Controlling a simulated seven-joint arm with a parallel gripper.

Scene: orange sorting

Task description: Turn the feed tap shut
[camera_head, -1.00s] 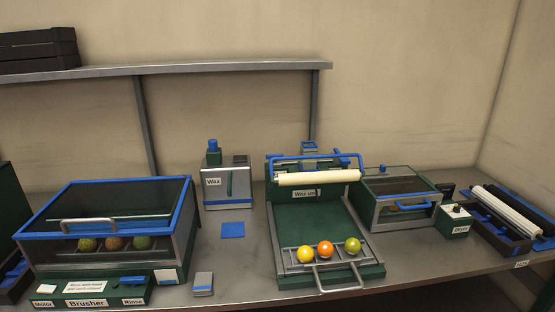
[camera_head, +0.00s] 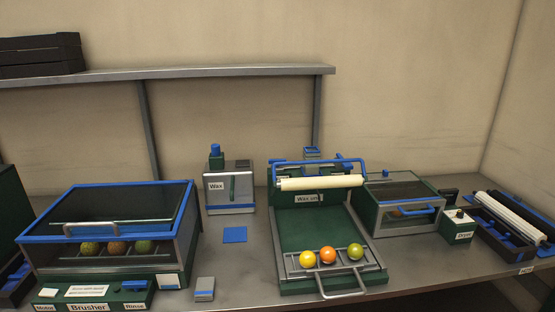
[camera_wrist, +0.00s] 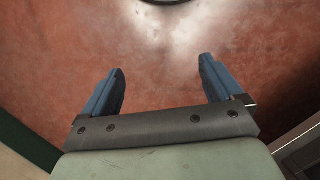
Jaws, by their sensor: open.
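I cannot single out the feed tap with certainty. The wax unit (camera_head: 320,232) stands right of centre in the head view, with a blue bar and small blue parts (camera_head: 312,153) at its back, partly hidden behind the white roller (camera_head: 322,183). A wax tank (camera_head: 229,190) with a blue knob (camera_head: 215,149) on a green block stands to its left. My gripper (camera_wrist: 161,88) shows only in the wrist view. Its two blue fingers are wide apart with nothing between them, over a reddish surface. It is not near any bench object that I can see.
The brusher (camera_head: 110,228) with a blue-framed lid fills the left. Several fruits lie in the brusher and on the wax unit's front rack. A dryer box (camera_head: 404,217) and a black tray (camera_head: 505,226) with rollers stand right. A shelf (camera_head: 180,72) runs above. A blue pad (camera_head: 235,235) lies on the bench.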

